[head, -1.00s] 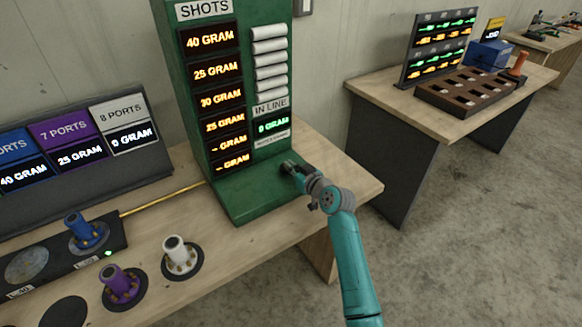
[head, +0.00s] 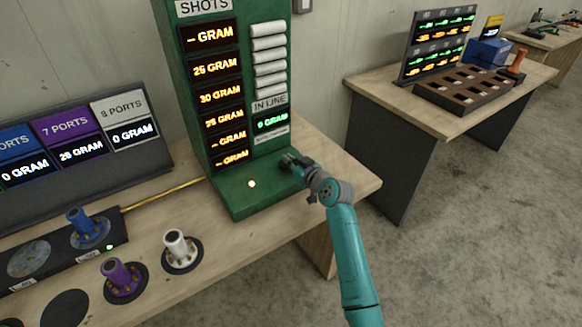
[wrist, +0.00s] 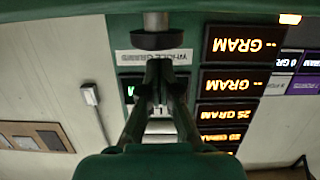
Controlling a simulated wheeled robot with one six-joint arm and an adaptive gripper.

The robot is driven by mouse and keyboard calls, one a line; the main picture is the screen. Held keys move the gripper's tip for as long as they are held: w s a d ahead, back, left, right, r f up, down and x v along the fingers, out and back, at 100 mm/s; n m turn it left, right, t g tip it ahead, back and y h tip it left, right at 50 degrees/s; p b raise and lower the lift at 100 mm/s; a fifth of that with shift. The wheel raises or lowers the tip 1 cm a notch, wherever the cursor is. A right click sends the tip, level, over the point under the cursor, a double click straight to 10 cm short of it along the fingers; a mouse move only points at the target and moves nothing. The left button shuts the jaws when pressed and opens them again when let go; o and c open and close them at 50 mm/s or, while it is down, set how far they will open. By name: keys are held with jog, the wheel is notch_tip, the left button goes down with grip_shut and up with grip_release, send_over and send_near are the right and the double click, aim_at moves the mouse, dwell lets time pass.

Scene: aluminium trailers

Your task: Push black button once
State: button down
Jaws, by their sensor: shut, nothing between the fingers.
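The green shots dispenser (head: 205,110) stands on the wooden bench, with lit gram displays on its front. In the wrist view, which is upside down, a dark button-like disc (wrist: 157,40) on a metal stem sits at the green base. My gripper (wrist: 158,68) is shut and empty, its tips close to the disc; I cannot tell whether they touch. In the head view my gripper (head: 287,163) is low over the right part of the green base, and the button cannot be told apart from the dark fingers there.
A small yellow glowing spot (head: 251,184) shows on the green base. Blue (head: 82,225), purple (head: 117,274) and white (head: 177,246) port pieces stand to the left. A second table (head: 450,110) with a brown tray (head: 470,92) is at right, with open floor between.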

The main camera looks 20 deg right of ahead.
jog(key=shift+r, duration=0.9)
jog(key=v, duration=1)
jog(key=shift+f, duration=0.15)
dwell(1.6)
